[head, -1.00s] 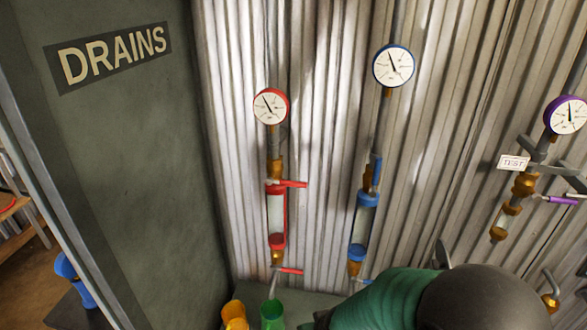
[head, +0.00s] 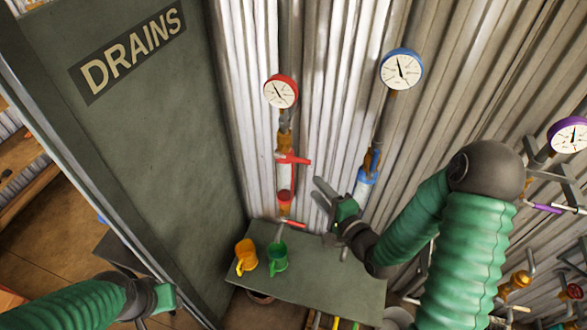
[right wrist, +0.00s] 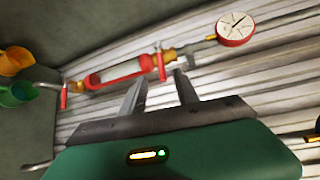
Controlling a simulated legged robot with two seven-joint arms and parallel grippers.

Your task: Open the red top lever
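The red top lever (head: 293,159) sticks out to the right from the pipe under the red gauge (head: 281,91), above a red-ended sight glass (head: 285,180). In the right wrist view, the red top lever (right wrist: 161,66) lies just beyond the fingertips, apart from them as far as I can tell. My right gripper (head: 319,190) is to the right of and below the lever, its fingers pointing up-left. In the right wrist view the right gripper (right wrist: 160,82) is open and empty. My left gripper (head: 162,302) is at the lower left, its fingers mostly hidden.
A red lower lever (head: 293,223) sits beneath the glass. A yellow mug (head: 246,256) and a green mug (head: 278,257) stand on the grey shelf (head: 330,285). The blue gauge line (head: 365,176) runs close behind my right gripper. A DRAINS panel (head: 160,130) stands left.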

